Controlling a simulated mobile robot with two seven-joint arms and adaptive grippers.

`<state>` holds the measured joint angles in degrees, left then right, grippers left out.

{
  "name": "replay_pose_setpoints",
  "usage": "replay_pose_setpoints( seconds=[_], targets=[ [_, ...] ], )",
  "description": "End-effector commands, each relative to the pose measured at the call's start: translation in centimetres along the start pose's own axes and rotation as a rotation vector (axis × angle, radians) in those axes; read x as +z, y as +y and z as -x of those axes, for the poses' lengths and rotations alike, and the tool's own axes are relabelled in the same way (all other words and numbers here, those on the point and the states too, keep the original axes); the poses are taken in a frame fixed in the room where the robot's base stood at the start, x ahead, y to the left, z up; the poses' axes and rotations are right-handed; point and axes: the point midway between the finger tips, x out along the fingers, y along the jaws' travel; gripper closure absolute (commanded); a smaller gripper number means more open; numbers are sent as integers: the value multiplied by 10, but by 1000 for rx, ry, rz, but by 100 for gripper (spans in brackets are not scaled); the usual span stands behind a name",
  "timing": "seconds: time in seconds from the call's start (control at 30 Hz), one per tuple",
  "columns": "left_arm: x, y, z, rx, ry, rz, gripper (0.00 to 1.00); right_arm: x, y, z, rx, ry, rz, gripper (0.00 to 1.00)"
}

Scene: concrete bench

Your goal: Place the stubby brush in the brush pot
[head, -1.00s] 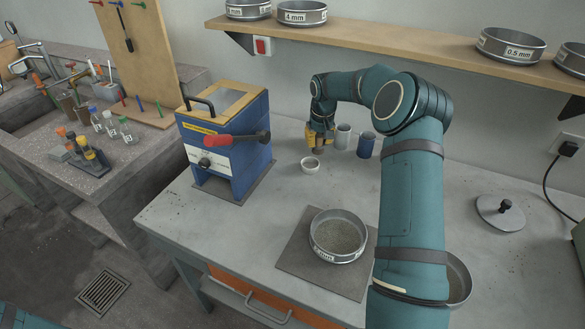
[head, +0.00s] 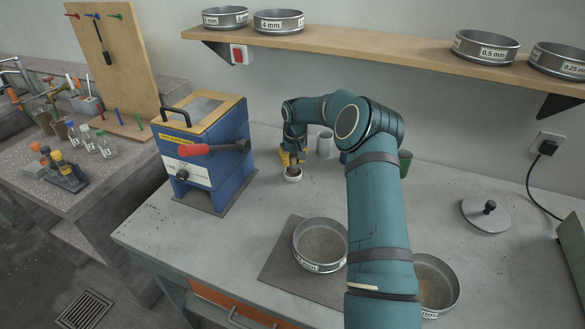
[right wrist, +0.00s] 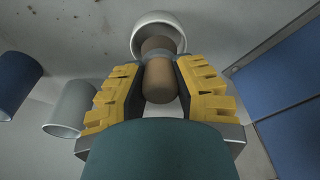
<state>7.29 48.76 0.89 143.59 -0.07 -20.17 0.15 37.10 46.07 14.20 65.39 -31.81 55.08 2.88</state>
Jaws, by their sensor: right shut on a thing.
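My right gripper (head: 292,160) is shut on the stubby brush (head: 293,168), whose thick brown body shows between the yellow fingers in the right wrist view (right wrist: 159,82). The brush points down at a small white pot (head: 292,176) on the bench. In the right wrist view the brush's far end overlaps the opening of this white pot (right wrist: 158,20). I cannot tell whether its tip is inside or just above the rim. The bristles are hidden. My left gripper is out of view.
A grey cup (head: 325,144), a partly hidden blue cup (right wrist: 18,80) and a green cup (head: 405,161) stand nearby. A blue machine (head: 215,155) with a red-handled lever is left of the gripper. Sieves (head: 318,243) are in front; the bench at right is mostly clear.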

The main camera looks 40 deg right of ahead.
Motion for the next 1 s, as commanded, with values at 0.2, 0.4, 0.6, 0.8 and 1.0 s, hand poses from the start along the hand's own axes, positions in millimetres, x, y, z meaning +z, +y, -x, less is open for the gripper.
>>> replay_pose_setpoints(
  seconds=[0.2, 0.4, 0.6, 0.8, 1.0],
  targets=[
    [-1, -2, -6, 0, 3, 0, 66, 5, 0, -29, 0, -2, -1, 100],
    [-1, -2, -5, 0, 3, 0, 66, 4, 0, -28, 1, -1, -1, 100],
    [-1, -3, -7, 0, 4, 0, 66, 5, 0, -32, 0, -2, -1, 61],
    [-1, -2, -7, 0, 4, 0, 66, 5, 0, -31, 0, -2, 0, 48],
    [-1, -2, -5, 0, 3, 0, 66, 4, 0, -28, 0, -1, -1, 48]
  ],
)
